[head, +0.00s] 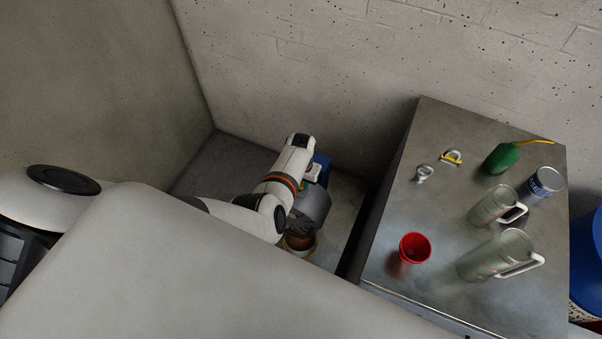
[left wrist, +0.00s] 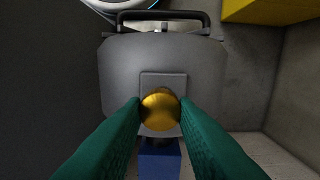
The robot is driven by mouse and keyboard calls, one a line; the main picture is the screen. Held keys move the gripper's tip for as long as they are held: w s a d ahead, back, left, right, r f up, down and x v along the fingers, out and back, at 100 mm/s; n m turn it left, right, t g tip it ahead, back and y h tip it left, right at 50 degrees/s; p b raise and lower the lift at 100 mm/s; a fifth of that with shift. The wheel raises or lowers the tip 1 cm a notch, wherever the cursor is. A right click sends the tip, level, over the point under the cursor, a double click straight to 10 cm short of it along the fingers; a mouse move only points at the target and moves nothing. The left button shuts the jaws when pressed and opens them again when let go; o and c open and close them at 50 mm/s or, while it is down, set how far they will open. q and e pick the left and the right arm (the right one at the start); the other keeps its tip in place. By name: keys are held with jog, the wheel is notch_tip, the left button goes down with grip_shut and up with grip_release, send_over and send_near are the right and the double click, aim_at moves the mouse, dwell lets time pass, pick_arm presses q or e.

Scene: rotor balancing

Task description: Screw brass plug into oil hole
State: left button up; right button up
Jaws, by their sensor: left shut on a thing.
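The brass plug (left wrist: 160,112) shows in the left wrist view as a round golden head. My left gripper (left wrist: 160,103) has its two green fingers shut on it, one on each side. The plug is over a raised square plate (left wrist: 150,80) on a grey rounded housing (left wrist: 118,75). The oil hole is hidden behind the plug, so I cannot tell how deep the plug sits. In the head view my left arm reaches down to the grey housing (head: 314,205), and the fingers and plug are hidden. My right gripper is not in view.
A blue part (left wrist: 158,160) lies below the plate; a dark handle (left wrist: 162,15) is above. Right of the arm, a metal table (head: 400,205) holds a red cup (head: 415,248), two clear jugs (head: 492,207) (head: 497,256), a green oil can (head: 501,158), a tin (head: 545,182) and shackles.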

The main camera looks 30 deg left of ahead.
pick_arm(q)
jog(key=shift+s+a, duration=0.15)
jog(key=shift+f, duration=0.25)
dwell(0.3)
jog(key=shift+f+b, duration=0.3)
jog(key=shift+b, duration=0.3)
dwell(0.5)
jog(key=m, duration=0.2)
jog(key=shift+m, duration=0.4)
jog(key=m+p, duration=0.1)
jog(key=m, duration=0.3)
jog(key=shift+m, duration=0.3)
jog(key=m, duration=1.1)
jog(key=shift+f+p, duration=0.1)
jog(key=shift+p, duration=0.3)
